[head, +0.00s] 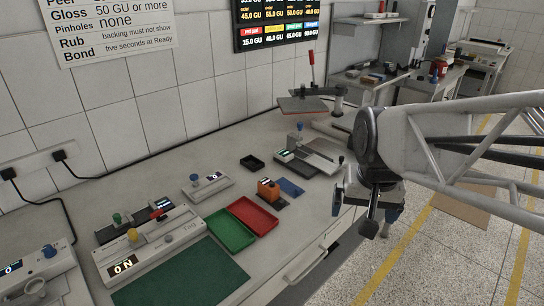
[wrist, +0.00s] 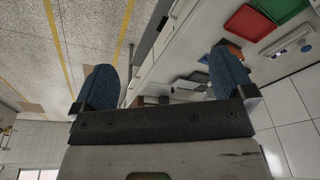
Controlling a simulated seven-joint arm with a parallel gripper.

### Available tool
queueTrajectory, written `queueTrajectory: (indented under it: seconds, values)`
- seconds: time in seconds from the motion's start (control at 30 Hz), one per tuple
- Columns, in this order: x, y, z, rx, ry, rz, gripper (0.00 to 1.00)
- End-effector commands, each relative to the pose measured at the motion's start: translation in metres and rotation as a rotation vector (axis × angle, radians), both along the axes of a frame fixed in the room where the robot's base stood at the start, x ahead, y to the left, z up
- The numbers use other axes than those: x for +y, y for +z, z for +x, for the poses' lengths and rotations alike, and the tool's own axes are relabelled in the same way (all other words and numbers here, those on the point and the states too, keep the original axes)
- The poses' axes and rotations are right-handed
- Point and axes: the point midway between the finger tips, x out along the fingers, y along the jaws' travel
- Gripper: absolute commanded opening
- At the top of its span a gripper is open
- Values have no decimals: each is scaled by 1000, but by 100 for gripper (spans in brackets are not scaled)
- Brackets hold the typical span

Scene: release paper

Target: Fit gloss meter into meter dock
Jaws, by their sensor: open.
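An orange block-like device with a small display, which looks like the gloss meter (head: 268,188), stands on the bench beside the red tray. In the wrist view an orange-brown patch, likely the same device, shows partly behind a fingertip. A small black open tray (head: 252,162) lies behind it; I cannot tell whether this is the meter dock. My gripper (wrist: 165,82) is open and empty, its two blue fingertips wide apart. In the head view it hangs off the bench's front right edge, over the floor, apart from the device.
A red tray (head: 255,214) and a green tray (head: 231,230) lie side by side. A blue pad (head: 290,187) lies right of the orange device. White instruments with knobs (head: 150,245) stand left, and a lever press (head: 304,104) stands at the back. Open floor lies right.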

Motion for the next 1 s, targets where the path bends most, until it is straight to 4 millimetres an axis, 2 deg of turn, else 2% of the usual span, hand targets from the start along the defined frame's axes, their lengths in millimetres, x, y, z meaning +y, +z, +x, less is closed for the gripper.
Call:
queueTrajectory:
  seconds: [0.03,0.3,0.57,1.0]
  values:
    - [4,-1,13,9,-13,4,100]
    - [24,-5,80,38,-113,26,100]
    - [48,-19,143,68,-209,42,100]
    - [98,-65,245,119,-372,58,100]
